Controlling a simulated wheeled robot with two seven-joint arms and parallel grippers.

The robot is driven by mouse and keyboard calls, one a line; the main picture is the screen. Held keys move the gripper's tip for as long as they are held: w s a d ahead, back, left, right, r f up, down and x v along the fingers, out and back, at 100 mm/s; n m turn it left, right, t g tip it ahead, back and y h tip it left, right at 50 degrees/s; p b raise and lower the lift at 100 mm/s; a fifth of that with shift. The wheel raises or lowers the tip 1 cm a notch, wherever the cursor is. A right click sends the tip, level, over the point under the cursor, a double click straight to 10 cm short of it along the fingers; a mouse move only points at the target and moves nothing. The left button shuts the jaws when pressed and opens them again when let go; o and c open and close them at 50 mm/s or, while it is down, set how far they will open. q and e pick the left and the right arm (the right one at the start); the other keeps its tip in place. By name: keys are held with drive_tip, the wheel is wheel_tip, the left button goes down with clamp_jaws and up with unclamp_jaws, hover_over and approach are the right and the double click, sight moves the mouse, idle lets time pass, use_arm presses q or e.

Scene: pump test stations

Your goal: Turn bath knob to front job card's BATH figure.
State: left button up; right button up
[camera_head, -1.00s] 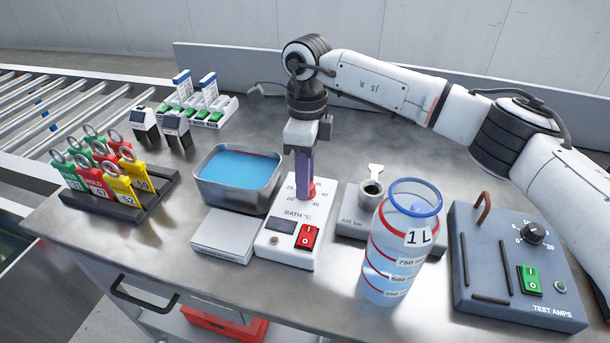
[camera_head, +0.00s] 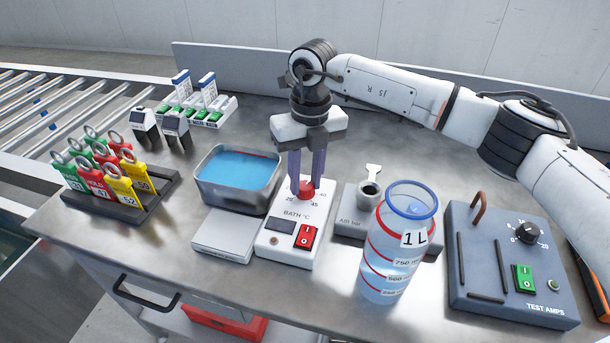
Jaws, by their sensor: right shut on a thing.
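The bath unit (camera_head: 288,245) is a white box marked BATH °C, with a red rocker switch (camera_head: 306,237) and a dark small display. Its red bath knob (camera_head: 306,189) sits at the top of its dial, partly hidden by the fingers. My right gripper (camera_head: 306,186) points down from above and is shut on the knob, one purple finger on each side. Two upright white-and-blue cards (camera_head: 182,83) (camera_head: 207,86) stand at the back left; I cannot read a BATH figure on them. My left gripper is out of view.
A metal basin of blue water (camera_head: 238,170) stands left of the bath unit. A 1L jug (camera_head: 393,250), an AIR bar unit (camera_head: 350,213) and a TEST AMPS box (camera_head: 510,275) stand right. Tags (camera_head: 105,175) fill a rack at left.

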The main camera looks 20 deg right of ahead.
sight(309, 186)
drive_tip(key=m, duration=0.6)
drive_tip(key=shift+d+m+p, duration=0.1)
drive_tip(key=shift+m+p, duration=0.2)
drive_tip(key=shift+p, duration=0.1)
drive_tip(key=m, duration=0.3)
drive_tip(key=shift+s, duration=0.1)
drive_tip(key=shift+m+t+p, duration=0.3)
drive_tip(key=shift+m, duration=1.2)
drive_tip(key=o, duration=1.1)
drive_tip(key=shift+c, duration=0.2)
wheel_tip(309, 186, up, 10)
drive_tip(key=shift+s+r+b, duration=0.2)
drive_tip(key=shift+s+b, duration=0.1)
drive_tip(key=shift+b, duration=0.05)
drive_tip(key=shift+d, duration=0.1)
